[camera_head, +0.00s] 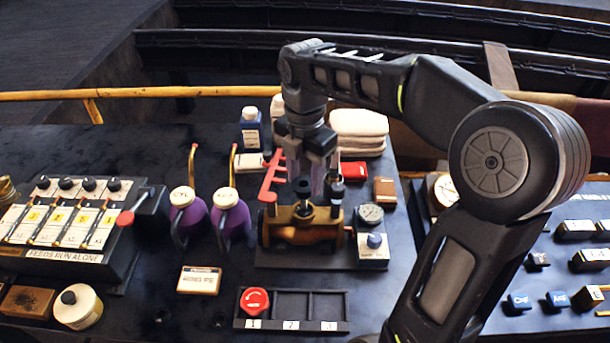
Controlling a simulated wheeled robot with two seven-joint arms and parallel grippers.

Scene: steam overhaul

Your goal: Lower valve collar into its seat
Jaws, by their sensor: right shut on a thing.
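My right gripper (318,172) points down just above the brass valve body (290,228) on its dark base. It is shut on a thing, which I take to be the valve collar. The held piece is small and dark and hard to tell apart from the fingers and the dark fittings on top of the valve. The seat is partly hidden by the gripper, so I cannot tell whether the collar touches it. My left gripper is not in view.
A small gauge (370,214) stands just right of the valve. In front, a slotted tray (290,325) holds a red handwheel (254,300) in slot 1; slots 2 and 3 are empty.

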